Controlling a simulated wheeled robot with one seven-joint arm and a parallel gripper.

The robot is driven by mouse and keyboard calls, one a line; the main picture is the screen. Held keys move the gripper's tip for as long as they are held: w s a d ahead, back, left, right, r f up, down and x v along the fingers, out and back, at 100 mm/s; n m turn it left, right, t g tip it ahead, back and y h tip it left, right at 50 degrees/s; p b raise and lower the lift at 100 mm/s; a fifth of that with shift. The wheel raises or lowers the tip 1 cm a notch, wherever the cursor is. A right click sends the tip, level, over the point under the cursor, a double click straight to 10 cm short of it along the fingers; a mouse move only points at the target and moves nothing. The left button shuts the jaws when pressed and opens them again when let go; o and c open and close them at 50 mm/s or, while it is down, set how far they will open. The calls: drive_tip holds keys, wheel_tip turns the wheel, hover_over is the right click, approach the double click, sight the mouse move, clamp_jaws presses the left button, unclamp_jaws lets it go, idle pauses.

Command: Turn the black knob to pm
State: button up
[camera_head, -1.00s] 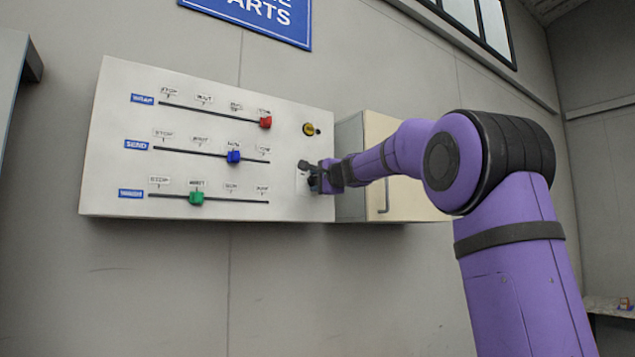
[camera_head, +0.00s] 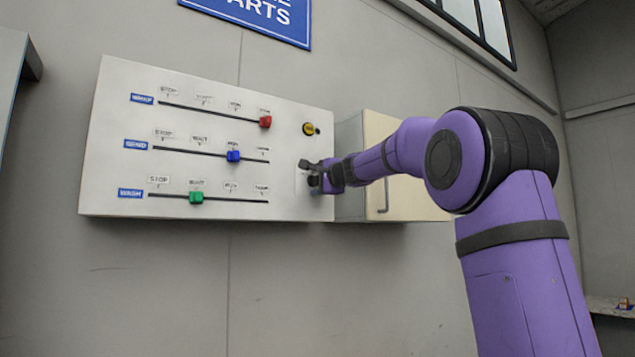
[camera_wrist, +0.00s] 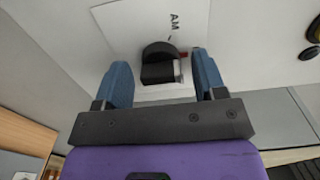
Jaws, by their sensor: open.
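The black knob (camera_wrist: 158,62) sits on a white plate (camera_wrist: 122,30) in the wrist view. An "AM" label (camera_wrist: 174,21) is on the plate above the knob, and a small red mark (camera_wrist: 183,54) shows at the knob's right side. I see no PM label. My gripper (camera_wrist: 160,78) is open, with one blue finger on each side of the knob and a gap to each. In the head view my gripper (camera_head: 316,176) is at the lower right of the white panel (camera_head: 110,90) and largely hides the knob.
The panel carries a red slider (camera_head: 265,121), a blue slider (camera_head: 233,156) and a green slider (camera_head: 196,197). A yellow button (camera_head: 309,129) is above my gripper. A cream cabinet (camera_head: 375,130) with a handle stands close to the right, behind my arm.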

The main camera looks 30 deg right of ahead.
drive_tip(key=s, duration=1)
drive_tip(key=shift+s+d, duration=0.15)
drive_tip(key=shift+s, duration=0.1)
drive_tip(key=s+a+f+n+g+y, duration=0.3)
drive_tip(key=s+a+f+n+g, duration=0.55)
drive_tip(key=s+a+f, duration=0.85)
drive_tip(key=s+a+f+n+g+h, duration=0.1)
drive_tip(key=s+f+n+g+h, duration=0.2)
drive_tip(key=s+f+n, duration=0.6)
drive_tip(key=s+f+g, duration=0.1)
drive_tip(key=s+f, duration=0.8)
drive_tip(key=f, duration=0.1)
drive_tip(key=shift+a+f+h, duration=0.15)
drive_tip(key=shift+a+h, duration=0.15)
drive_tip(key=shift+a, duration=0.1)
